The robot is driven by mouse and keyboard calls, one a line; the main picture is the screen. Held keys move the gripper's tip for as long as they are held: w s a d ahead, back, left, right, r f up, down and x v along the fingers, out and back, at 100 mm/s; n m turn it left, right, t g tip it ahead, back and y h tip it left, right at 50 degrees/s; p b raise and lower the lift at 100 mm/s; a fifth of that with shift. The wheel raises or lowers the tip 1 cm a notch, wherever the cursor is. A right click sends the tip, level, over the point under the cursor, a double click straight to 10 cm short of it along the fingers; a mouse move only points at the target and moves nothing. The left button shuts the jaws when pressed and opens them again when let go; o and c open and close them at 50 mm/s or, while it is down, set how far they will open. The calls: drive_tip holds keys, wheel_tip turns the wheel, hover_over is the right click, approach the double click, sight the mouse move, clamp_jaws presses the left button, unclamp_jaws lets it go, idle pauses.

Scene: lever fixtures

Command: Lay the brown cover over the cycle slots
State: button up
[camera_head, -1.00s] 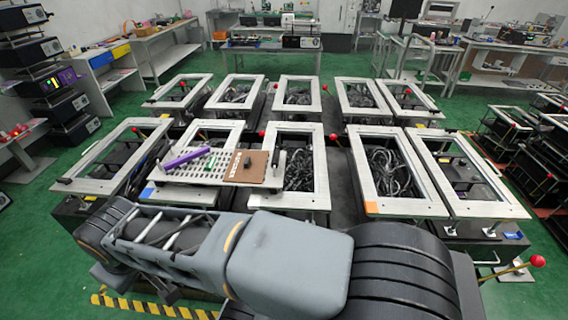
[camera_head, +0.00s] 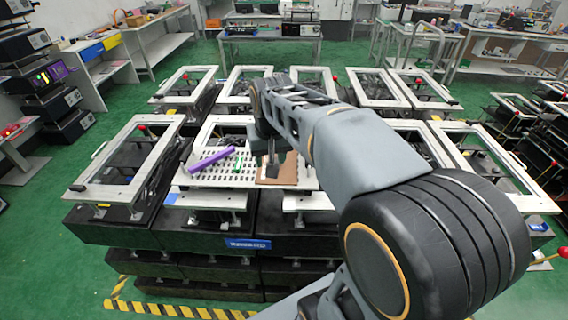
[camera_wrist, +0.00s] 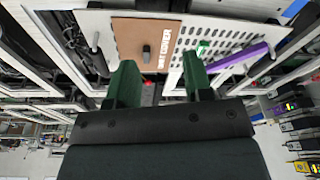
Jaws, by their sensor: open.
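The brown cover (camera_head: 283,172) lies flat on the right end of the white slotted plate (camera_head: 205,175). In the wrist view the brown cover (camera_wrist: 143,40) has white lettering and a dark knob (camera_wrist: 146,52). Rows of dark slots (camera_wrist: 215,38) run along the plate beside it, uncovered. My gripper (camera_wrist: 153,80) is open and empty, its two green fingers apart, pointing toward the cover's knob. In the head view my gripper (camera_head: 272,160) is over the cover and partly hidden by my arm. I cannot tell whether it touches.
A purple bar (camera_head: 212,159) and a small green piece (camera_head: 238,163) lie on the plate over part of the slots. White frame fixtures (camera_head: 130,160) surround the plate. A red-tipped lever (camera_head: 141,128) stands at the left.

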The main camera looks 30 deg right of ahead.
drive_tip(key=w+d+m+g, duration=0.25)
drive_tip(key=w+d, duration=0.35)
drive_tip(key=w, duration=0.5)
hover_over(276, 159)
drive_tip(key=shift+m, duration=0.35)
wheel_tip(276, 159, down, 8)
drive_tip(key=shift+r, duration=0.25)
drive_tip(key=shift+s+d+f+p, duration=0.1)
drive_tip(key=shift+f+p, duration=0.3)
drive_tip(key=shift+f, duration=1.1)
drive_tip(key=shift+s+f+p, duration=0.1)
drive_tip(key=shift+f+p, duration=0.3)
drive_tip(key=shift+f, duration=1.05)
clamp_jaws()
